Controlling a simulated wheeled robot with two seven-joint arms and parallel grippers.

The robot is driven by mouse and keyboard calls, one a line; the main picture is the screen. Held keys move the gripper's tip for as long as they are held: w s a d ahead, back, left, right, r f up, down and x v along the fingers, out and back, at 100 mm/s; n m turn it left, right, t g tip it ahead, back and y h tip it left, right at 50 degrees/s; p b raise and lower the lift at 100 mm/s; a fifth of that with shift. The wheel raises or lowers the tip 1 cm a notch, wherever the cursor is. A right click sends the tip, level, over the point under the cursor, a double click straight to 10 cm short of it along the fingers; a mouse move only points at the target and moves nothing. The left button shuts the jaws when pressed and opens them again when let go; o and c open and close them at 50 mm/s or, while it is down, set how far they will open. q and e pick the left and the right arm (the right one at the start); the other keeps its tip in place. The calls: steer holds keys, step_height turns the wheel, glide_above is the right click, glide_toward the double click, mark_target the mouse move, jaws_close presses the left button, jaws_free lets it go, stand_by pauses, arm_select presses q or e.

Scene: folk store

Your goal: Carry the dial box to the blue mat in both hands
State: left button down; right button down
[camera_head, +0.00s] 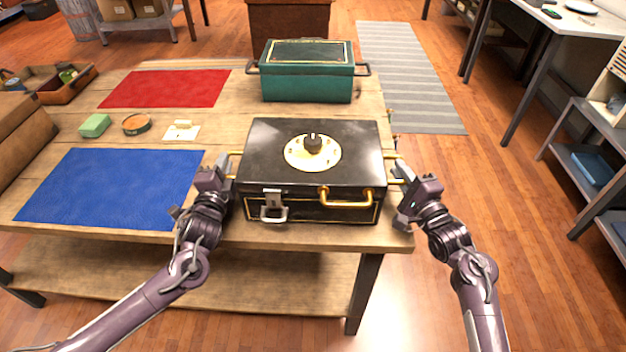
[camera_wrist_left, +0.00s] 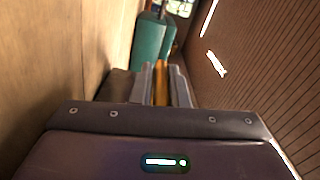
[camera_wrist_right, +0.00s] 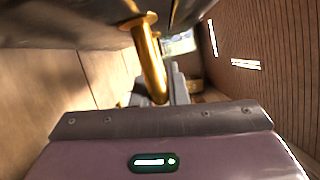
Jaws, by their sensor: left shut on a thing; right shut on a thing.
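The dial box (camera_head: 265,152) is a black case with gold trim, a cream dial and dark knob on its lid, and a clasp and gold handle in front. It is at the right front of the wooden table, right of the blue mat (camera_head: 112,188). My left gripper (camera_head: 228,168) is shut on the gold handle at its left side; the handle (camera_wrist_left: 161,82) shows between the fingers in the left wrist view. My right gripper (camera_head: 402,172) is shut on the right side handle, which shows in the right wrist view (camera_wrist_right: 150,65). I cannot tell if the box touches the table.
A teal box (camera_head: 308,82) stands behind the dial box. A red mat (camera_head: 165,88) lies at the back left. The blue mat is bare.

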steer(key=shift+f, duration=0.15)
